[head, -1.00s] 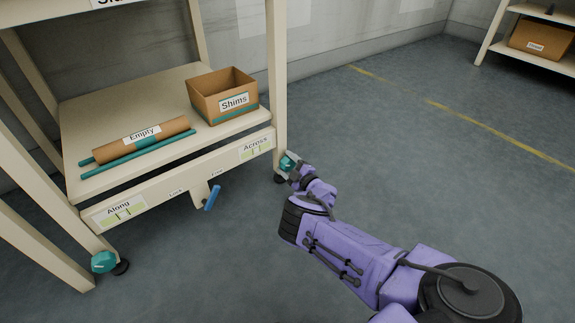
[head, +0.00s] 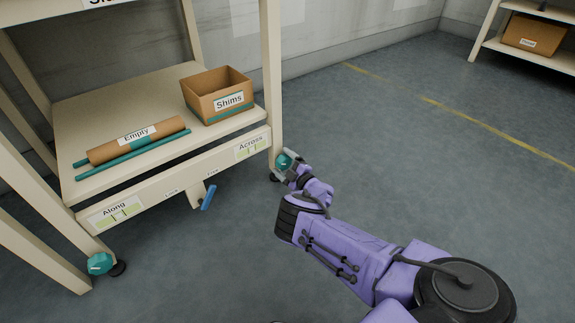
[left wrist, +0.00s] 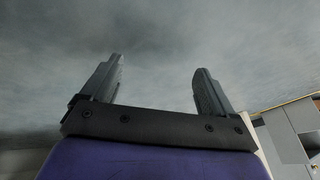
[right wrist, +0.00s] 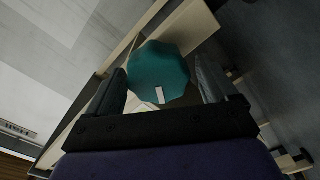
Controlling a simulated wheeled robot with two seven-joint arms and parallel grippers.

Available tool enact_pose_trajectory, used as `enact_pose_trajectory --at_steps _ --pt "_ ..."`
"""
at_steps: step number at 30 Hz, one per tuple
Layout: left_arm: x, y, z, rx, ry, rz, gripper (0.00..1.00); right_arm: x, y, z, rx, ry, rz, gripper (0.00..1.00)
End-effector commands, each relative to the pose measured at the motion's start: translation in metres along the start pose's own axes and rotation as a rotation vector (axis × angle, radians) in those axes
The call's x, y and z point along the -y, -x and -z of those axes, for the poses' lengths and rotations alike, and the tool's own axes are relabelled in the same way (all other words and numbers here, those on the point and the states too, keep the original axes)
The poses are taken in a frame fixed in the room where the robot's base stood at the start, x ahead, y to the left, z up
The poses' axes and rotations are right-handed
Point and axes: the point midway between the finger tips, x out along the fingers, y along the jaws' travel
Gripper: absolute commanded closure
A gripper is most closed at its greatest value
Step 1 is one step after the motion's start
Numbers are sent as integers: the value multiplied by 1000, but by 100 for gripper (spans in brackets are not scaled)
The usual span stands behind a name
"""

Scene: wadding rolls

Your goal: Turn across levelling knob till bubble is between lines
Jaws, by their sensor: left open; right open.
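The across levelling knob (head: 284,161) is teal, on the right front leg of the shelf unit. In the right wrist view the knob (right wrist: 158,74) shows a lobed face with a white mark, between the fingers. My right gripper (head: 287,164) is open around the knob; I cannot tell whether a finger touches it. The Across bubble level (head: 251,147) is on the front rail near that leg; its bubble is too small to read. My left gripper (left wrist: 158,85) is open and empty in the left wrist view, and is not in the head view.
The along knob (head: 100,264) is on the left front leg, below the Along level (head: 115,212). A blue lock lever (head: 208,198) hangs from the rail's middle. The shelf holds a Shims box (head: 217,96) and an Empty roll (head: 137,139). Floor to the right is clear.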

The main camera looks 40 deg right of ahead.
Motion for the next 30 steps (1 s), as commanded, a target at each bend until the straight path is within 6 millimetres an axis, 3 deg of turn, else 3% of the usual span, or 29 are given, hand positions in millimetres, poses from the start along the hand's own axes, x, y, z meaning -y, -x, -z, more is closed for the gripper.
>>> enact_pose_trajectory --at_steps 4,9,13,18,30 --pt "21 20 -12 98 -149 0 12 -7 30 4 5 0 3 14" --pt "16 53 -36 284 -173 -48 12 -5 70 4 3 -1 4 14" --pt "11 71 -49 379 -170 -73 12 -3 90 3 2 -1 3 14" --pt "8 80 -57 430 -171 -87 12 0 100 1 1 0 2 14" --pt "8 79 -57 430 -171 -87 12 0 100 1 0 0 1 14"
